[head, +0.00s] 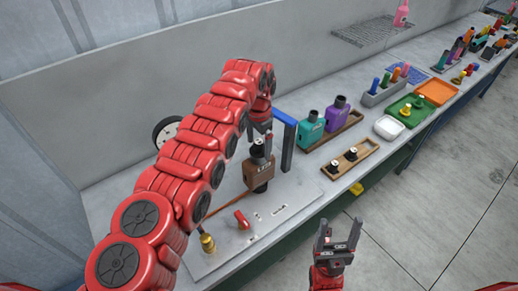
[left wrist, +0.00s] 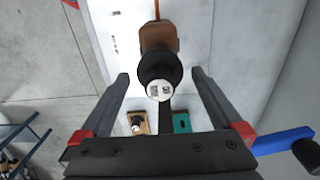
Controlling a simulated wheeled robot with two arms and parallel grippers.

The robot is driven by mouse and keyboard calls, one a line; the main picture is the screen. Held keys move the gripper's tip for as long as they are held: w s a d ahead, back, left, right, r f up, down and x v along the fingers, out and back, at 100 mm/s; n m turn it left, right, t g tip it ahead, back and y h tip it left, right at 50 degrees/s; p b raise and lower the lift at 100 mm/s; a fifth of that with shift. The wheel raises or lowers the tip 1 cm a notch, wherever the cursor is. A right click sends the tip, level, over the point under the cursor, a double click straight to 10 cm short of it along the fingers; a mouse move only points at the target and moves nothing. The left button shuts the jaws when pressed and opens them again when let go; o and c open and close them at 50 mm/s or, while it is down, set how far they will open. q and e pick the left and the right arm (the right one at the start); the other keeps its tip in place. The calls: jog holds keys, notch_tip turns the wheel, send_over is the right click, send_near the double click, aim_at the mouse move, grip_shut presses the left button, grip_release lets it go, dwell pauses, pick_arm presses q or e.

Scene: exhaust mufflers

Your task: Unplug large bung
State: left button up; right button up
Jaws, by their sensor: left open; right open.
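A brown muffler (head: 257,172) stands on the white plate on the workbench. A black bung (head: 257,151) with a pale top sits at its upper end, and black also shows at its lower end. My left gripper (head: 261,128) points down just above the muffler, open and empty. In the left wrist view, the black bung (left wrist: 160,76) with a marked white face lies between the two spread fingers, apart from both, with the brown muffler (left wrist: 159,37) beyond it. My right gripper (head: 339,238) is open and empty in front of the bench, over the floor.
A blue-topped dark post (head: 288,145) stands close right of the muffler. A wooden tray (head: 333,172) holds two black bungs; teal (head: 310,127) and purple (head: 337,113) mufflers stand behind it. A brass fitting (head: 207,243) and red handle (head: 242,220) are on the plate's front.

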pick_arm(q)
jog(key=shift+b, duration=0.55)
dwell(0.6)
jog(key=shift+b, duration=0.35)
grip_shut()
dwell(0.5)
jog(key=shift+r, duration=0.2)
